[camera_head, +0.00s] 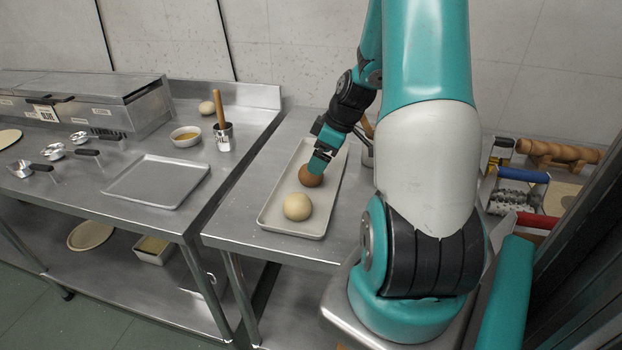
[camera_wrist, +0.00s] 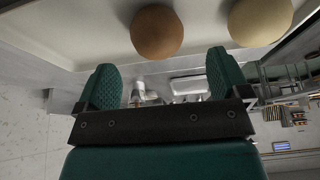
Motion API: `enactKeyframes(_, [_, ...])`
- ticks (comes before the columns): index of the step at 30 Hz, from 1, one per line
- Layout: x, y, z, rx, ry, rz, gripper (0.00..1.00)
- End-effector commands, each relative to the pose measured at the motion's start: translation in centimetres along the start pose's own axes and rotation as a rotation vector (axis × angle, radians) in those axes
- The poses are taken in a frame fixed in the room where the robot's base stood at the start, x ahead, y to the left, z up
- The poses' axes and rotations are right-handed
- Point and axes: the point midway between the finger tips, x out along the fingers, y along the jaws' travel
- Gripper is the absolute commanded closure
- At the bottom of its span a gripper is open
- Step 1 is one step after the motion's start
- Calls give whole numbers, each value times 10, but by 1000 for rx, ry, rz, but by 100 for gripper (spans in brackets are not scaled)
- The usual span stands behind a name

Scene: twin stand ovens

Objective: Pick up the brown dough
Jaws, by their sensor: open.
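The brown dough (camera_head: 311,178) is a round ball on a pale rectangular tray (camera_head: 273,215), behind a cream dough ball (camera_head: 297,206). My gripper (camera_head: 319,163) is at the brown ball and hides part of its top in the head view. In the wrist view the brown dough (camera_wrist: 157,31) lies beyond the two green fingertips of my gripper (camera_wrist: 163,75), which are wide apart with nothing between them. The cream dough (camera_wrist: 260,20) shows to its right there. I cannot tell whether a finger touches the brown dough.
The tray rests on a steel table (camera_head: 235,230). A second steel table at left holds an empty metal tray (camera_head: 157,182), a bowl (camera_head: 186,136), a metal cup with a wooden handle (camera_head: 223,133) and measuring scoops. Rolling pins (camera_head: 558,152) lie at the right.

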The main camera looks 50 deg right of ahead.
Motion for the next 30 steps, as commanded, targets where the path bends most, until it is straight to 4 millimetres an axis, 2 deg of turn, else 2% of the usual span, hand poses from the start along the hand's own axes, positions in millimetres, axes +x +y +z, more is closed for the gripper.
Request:
enactKeyframes(7, [18,1,-2,-1,-1,-3,6])
enactKeyframes(15, [54,3,-5,-1,-1,-2,6])
enactKeyframes(24, [60,3,-4,-1,0,1,6])
enactKeyframes(29, [60,3,-4,-1,0,1,43])
enactKeyframes(30, [60,3,-4,-1,0,1,46])
